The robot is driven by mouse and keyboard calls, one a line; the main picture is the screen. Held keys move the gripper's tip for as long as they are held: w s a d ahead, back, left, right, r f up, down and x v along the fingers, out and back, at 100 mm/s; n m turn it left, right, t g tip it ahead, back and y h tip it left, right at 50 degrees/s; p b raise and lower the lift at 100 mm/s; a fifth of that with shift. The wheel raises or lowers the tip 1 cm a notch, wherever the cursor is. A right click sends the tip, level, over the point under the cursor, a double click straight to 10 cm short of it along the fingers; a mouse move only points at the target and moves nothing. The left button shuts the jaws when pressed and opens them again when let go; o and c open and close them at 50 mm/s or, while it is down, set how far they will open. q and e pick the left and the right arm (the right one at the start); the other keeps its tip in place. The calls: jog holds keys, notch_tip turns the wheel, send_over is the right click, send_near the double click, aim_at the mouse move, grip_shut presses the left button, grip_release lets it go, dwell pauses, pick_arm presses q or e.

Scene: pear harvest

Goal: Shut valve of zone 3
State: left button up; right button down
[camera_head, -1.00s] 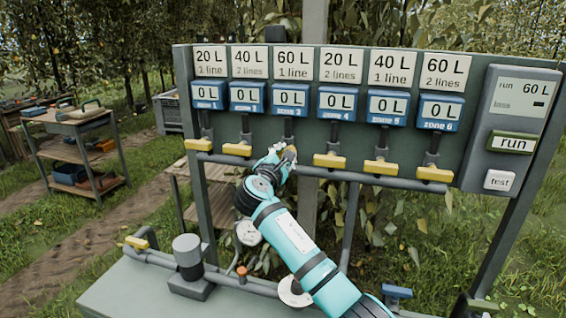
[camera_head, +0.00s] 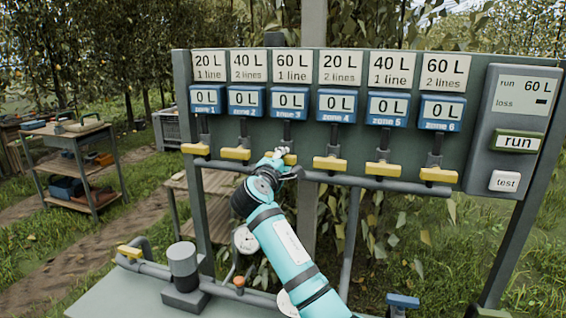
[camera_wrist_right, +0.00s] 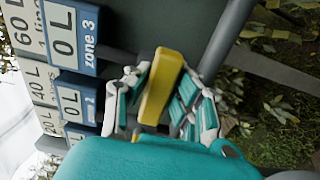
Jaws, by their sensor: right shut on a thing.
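The zone 3 valve is a yellow bar handle (camera_head: 290,158) on the pipe below the blue zone 3 meter (camera_head: 288,103), which reads 0 L. My right gripper (camera_head: 281,154) is at this handle and covers part of it. In the right wrist view the yellow handle (camera_wrist_right: 161,87) lies between the two fingers of the right gripper (camera_wrist_right: 158,98), which is shut on it. My left gripper is not in view.
Yellow handles of zone 2 (camera_head: 236,154) and zone 4 (camera_head: 330,163) flank it closely. A control box (camera_head: 508,130) with run and test buttons is at the right. Below are a bench (camera_head: 130,297) with pipes and a gauge (camera_head: 245,239).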

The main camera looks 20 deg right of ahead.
jog(key=shift+f, duration=0.1)
jog(key=c, duration=1.1)
grip_release()
jog(key=v, duration=1.2)
